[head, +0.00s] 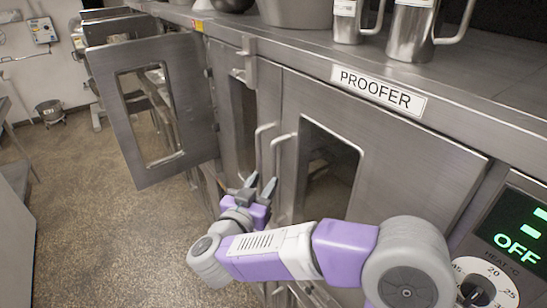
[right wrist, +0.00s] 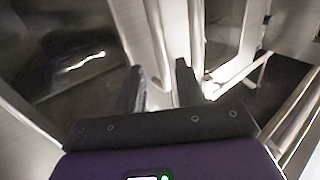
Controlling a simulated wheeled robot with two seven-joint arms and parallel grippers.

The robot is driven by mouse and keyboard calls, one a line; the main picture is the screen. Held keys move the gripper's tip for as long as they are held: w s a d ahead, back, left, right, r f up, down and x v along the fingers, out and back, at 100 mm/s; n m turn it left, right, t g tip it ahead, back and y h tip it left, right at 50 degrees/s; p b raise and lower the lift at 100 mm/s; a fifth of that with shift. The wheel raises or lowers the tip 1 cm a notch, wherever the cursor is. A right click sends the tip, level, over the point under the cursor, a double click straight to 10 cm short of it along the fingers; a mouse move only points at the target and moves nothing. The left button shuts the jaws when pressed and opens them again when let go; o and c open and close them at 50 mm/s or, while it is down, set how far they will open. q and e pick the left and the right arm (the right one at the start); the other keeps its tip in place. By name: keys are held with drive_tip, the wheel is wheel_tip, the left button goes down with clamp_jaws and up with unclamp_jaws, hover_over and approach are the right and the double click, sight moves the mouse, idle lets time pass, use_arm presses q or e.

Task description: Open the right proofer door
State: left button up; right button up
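The right proofer door (head: 410,155) is a steel panel with a dark window, below the PROOFER label (head: 378,90). It looks closed. Its vertical bar handle (head: 275,165) is on its left edge, beside the left door's handle (head: 259,145). My right gripper (head: 260,183) is open at the lower part of the handles. In the right wrist view, its two dark fingers (right wrist: 158,85) are apart, with a pale bar (right wrist: 157,40) between or just beyond them. Whether they touch it I cannot tell. My left gripper is out of view.
A windowed cabinet door (head: 110,95) stands swung open at the left, over the floor. A control panel with a dial (head: 492,275) and a green OFF display is at the right. Metal jugs (head: 412,35) stand on the counter.

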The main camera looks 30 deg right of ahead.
sight(272, 169)
drive_tip(key=x, duration=0.7)
drive_tip(key=shift+w+f+p, duration=0.1)
drive_tip(key=shift+p, duration=0.2)
drive_tip(key=shift+c, duration=0.2)
clamp_jaws()
